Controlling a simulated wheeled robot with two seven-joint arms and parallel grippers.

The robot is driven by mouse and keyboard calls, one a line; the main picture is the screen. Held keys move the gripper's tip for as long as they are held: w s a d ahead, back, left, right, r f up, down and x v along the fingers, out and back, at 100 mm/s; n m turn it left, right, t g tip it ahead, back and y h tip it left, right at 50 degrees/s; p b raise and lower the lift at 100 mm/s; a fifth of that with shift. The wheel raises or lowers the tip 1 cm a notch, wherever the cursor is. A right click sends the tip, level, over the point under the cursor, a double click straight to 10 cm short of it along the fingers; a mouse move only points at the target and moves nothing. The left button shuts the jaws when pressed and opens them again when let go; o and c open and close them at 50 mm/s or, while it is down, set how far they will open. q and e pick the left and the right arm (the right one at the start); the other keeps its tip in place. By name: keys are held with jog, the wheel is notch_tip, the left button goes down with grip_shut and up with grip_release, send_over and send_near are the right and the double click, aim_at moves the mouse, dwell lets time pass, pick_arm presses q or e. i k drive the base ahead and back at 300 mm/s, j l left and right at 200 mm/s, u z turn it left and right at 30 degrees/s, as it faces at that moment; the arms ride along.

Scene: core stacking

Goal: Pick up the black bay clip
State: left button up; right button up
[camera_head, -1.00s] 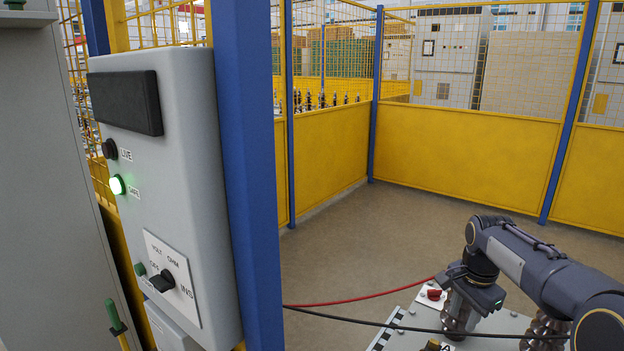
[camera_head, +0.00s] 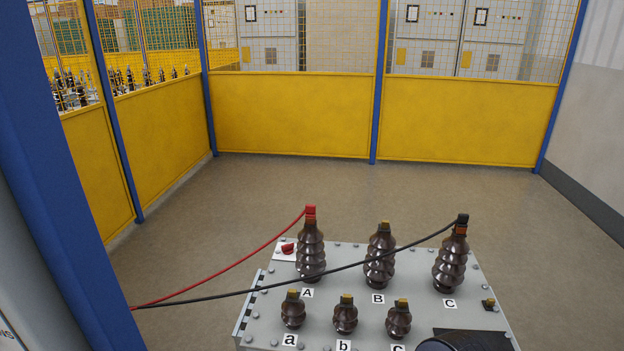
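A black clip (camera_head: 462,218) sits on top of the tall brown bushing marked C (camera_head: 449,264), with a black cable running from it to the lower left. A red clip (camera_head: 310,212) sits on top of the tall bushing marked A (camera_head: 310,252), with a red cable. Neither gripper shows; only a dark rounded part of one of my arms appears at the bottom edge, right of centre. I cannot tell which clip the task calls the bay clip; the one on C is the only black one I see.
The grey transformer top (camera_head: 263,305) also carries tall bushing B (camera_head: 380,258) and three short bushings. The black cable (camera_head: 240,292) crosses in front of A and B. A blue post (camera_head: 50,200) stands close at left. Yellow fence panels (camera_head: 290,115) enclose open floor.

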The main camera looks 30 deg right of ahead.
aim_at(463, 218)
jog(key=z, duration=1.95)
